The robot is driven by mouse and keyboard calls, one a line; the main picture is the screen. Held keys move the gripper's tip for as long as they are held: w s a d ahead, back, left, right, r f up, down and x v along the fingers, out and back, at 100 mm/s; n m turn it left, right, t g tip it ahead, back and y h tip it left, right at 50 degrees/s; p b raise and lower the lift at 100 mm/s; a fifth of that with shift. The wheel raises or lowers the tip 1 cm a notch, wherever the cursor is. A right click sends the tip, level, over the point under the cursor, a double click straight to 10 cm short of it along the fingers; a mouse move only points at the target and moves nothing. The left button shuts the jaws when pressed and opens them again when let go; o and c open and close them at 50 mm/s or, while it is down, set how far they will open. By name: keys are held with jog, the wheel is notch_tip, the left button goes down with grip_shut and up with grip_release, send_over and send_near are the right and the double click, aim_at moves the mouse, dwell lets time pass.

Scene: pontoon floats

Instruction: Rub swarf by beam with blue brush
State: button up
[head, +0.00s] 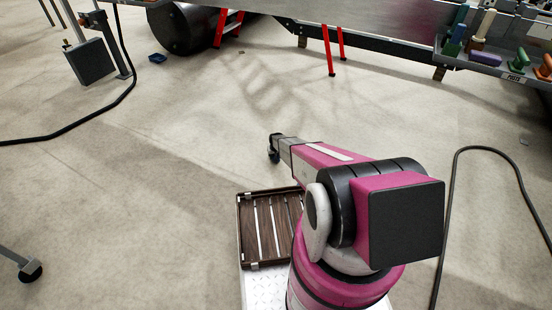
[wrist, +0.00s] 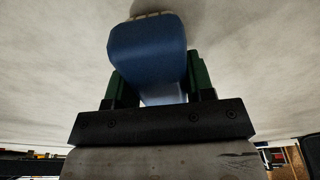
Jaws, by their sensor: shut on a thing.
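In the wrist view, my gripper (wrist: 155,85) has its two green fingers closed on a blue brush (wrist: 148,50). The brush points away from the wrist, with a strip of pale bristles at its far end. In the head view my arm reaches forward, low over the floor, and its dark end (head: 274,148) shows at the tip; the brush cannot be made out there. A long dark beam (head: 385,52) runs under the grey structure at the top. A small dark patch (head: 241,53) lies on the floor near it; I cannot tell whether it is swarf.
A grey tool tray (head: 500,75) with brushes and blocks is at the upper right. Red stands (head: 327,52) and a black cylinder (head: 190,28) are at the back. Black cables (head: 75,130) lie left and right (head: 450,190).

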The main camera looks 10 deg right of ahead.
jog(key=shift+d+r, duration=0.1)
jog(key=shift+r, duration=3.9)
